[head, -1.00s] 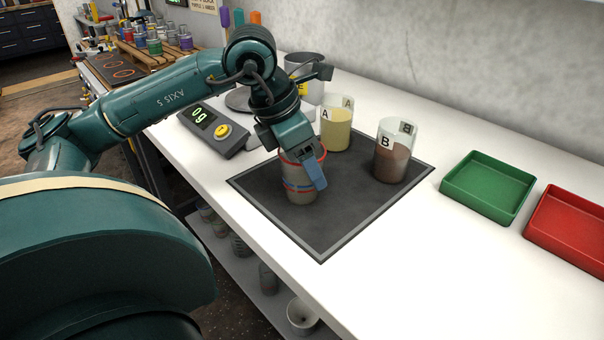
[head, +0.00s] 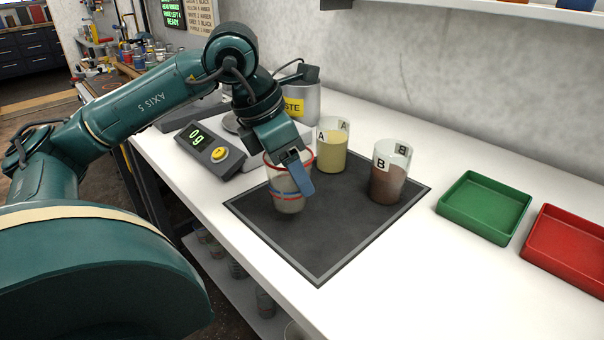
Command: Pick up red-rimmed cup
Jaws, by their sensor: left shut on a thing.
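The red-rimmed cup (head: 286,198) is a pale, clear cup with a red rim, a blue band and a red band lower down. It is over the left part of the dark mat (head: 310,250), slightly tilted. My left gripper (head: 298,178) is shut on its rim side, with one blue finger outside the wall. The other finger is hidden. I cannot clearly tell how far the cup's base is above the mat. My right gripper is not in view.
Cup A (head: 332,150) with yellow contents and cup B (head: 389,178) with brown contents stand at the mat's back. A scale (head: 212,147) reading 0g and a waste bin (head: 303,103) stand behind. Green tray (head: 485,206) and red tray (head: 566,245) are right. The front counter is clear.

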